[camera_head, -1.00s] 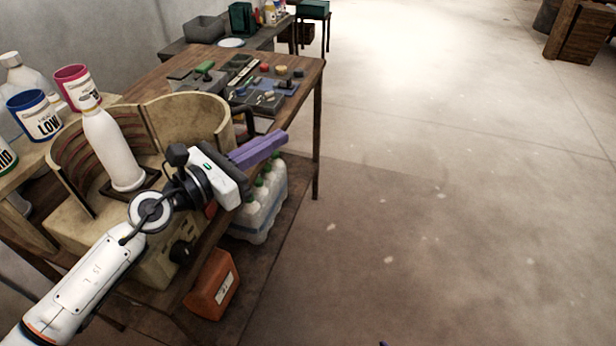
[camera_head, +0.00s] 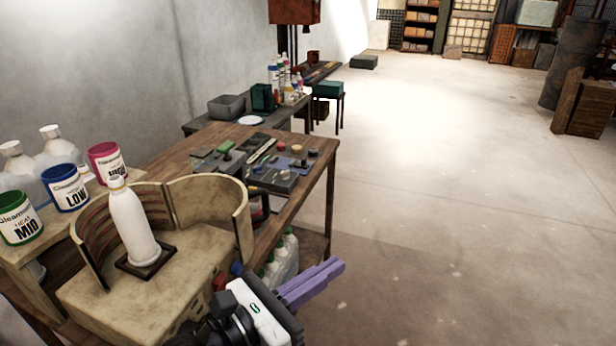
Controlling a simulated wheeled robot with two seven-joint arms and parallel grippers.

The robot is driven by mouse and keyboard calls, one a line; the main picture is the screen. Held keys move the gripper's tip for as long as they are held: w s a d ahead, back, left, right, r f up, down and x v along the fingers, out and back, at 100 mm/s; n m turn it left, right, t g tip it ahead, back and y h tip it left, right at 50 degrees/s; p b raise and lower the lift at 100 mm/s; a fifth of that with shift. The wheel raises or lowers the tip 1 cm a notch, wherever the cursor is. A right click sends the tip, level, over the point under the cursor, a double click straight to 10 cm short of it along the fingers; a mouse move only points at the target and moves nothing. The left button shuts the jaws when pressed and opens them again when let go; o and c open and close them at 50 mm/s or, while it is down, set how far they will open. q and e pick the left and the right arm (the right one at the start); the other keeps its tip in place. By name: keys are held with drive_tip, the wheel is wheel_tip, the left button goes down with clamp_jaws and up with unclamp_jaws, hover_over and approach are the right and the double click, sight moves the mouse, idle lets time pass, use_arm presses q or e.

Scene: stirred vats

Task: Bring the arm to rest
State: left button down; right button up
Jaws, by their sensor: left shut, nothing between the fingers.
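My left gripper (camera_head: 326,274) is at the bottom middle of the head view, its purple fingers shut together with nothing between them. It points right and a little up, in front of the wooden table's (camera_head: 316,187) near right leg area, and covers part of the bottles below. Most of the left arm is below the picture's edge. My right gripper is not in view.
A beige curved-wall vat stand (camera_head: 226,202) holds a white bottle (camera_head: 131,222) on a dark square pad. Labelled tins (camera_head: 64,186) stand at the left. Clear bottles (camera_head: 287,256) are under the table. The floor (camera_head: 440,220) to the right is clear.

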use_arm(q)
drive_tip(key=s+a+f+n+t+y, duration=0.15)
drive_tip(key=a+f+n+y, duration=0.5)
drive_tip(key=n, duration=0.85)
drive_tip(key=s+a+f+n+t+y, duration=0.1)
drive_tip(key=a+f+n+t+y, duration=0.2)
drive_tip(key=a+f+n, duration=0.8)
drive_tip(key=s+a+f+n+g+y, duration=0.2)
drive_tip(key=s+a+f+n+g, duration=0.2)
drive_tip(key=s+f+n, duration=1)
drive_tip(key=s+n+g, duration=0.2)
drive_tip(key=n+g, duration=0.1)
drive_tip(key=n, duration=0.1)
drive_tip(key=shift+s+f, duration=0.25)
drive_tip(key=shift+f, duration=0.15)
drive_tip(key=shift+w+a+y, duration=0.1)
drive_tip(key=shift+y, duration=0.15)
